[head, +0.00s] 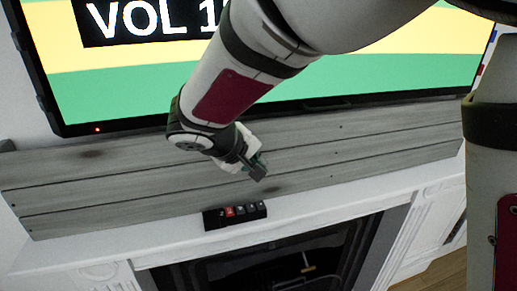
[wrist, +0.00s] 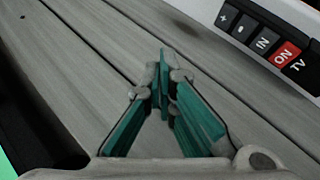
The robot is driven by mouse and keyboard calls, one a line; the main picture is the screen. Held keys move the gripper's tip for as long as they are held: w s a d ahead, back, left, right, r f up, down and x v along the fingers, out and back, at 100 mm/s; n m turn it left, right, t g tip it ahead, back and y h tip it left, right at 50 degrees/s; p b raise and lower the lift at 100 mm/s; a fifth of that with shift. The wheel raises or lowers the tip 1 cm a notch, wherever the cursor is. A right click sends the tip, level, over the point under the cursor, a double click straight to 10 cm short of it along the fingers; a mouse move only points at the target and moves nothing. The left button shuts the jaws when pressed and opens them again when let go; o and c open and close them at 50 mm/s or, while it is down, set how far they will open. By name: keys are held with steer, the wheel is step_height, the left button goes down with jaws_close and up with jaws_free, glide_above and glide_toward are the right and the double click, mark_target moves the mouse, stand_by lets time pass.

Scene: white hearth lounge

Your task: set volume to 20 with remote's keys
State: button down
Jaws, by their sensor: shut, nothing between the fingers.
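The television (head: 330,72) shows "VOL 1" and a second digit that my arm partly hides. My gripper (head: 261,173) is shut and empty above the shelf, behind the remote and apart from it. Its closed fingertips (wrist: 163,62) point left of the remote in the wrist view.
The grey plank shelf (head: 100,185) runs below the television and is bare around the remote. A white fireplace surround (head: 60,258) with a dark firebox (head: 270,265) lies below it. The television's lower edge is close behind my wrist.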

steer(key=m, duration=0.2)
steer(key=r+m+p, duration=0.1)
steer(key=m, duration=0.1)
steer(key=shift+a, duration=0.1)
steer(key=shift+f, duration=0.2)
steer(key=b, duration=0.3)
glide_above(258, 203)
step_height(258, 203, down, 7)
steer(key=shift+r, duration=0.1)
steer(key=shift+f+b, duration=0.3)
steer(key=shift+f, duration=0.6)
steer(key=shift+f+b, duration=0.75)
steer(key=shift+b, duration=0.05)
stand_by(1.7)
steer(key=shift+r, duration=0.15)
steer(key=shift+r+p, duration=0.3)
steer(key=shift+r, duration=0.35)
